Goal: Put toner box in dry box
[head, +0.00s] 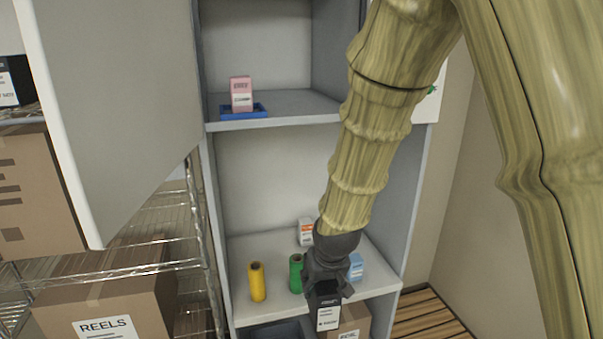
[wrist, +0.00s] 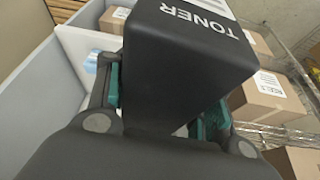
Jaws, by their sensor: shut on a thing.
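The black toner box (head: 327,308) has a white label. My gripper (head: 328,279) is shut on it and holds it in front of the cabinet's lower visible shelf. In the wrist view the toner box (wrist: 185,65) fills the middle, with "TONER" lettering, between the teal finger pads of my gripper (wrist: 165,112). An open grey cabinet (head: 215,240) with shelves stands ahead. No label naming a dry box is readable, so I cannot tell for sure whether this cabinet is it.
The lower shelf holds a yellow spool (head: 257,282), a green spool (head: 296,273), a white-orange box (head: 306,232) and a light blue box (head: 356,267). A pink box (head: 241,94) stands in a blue tray (head: 258,111) above. The open door (head: 120,110) and wire rack (head: 165,255) are left.

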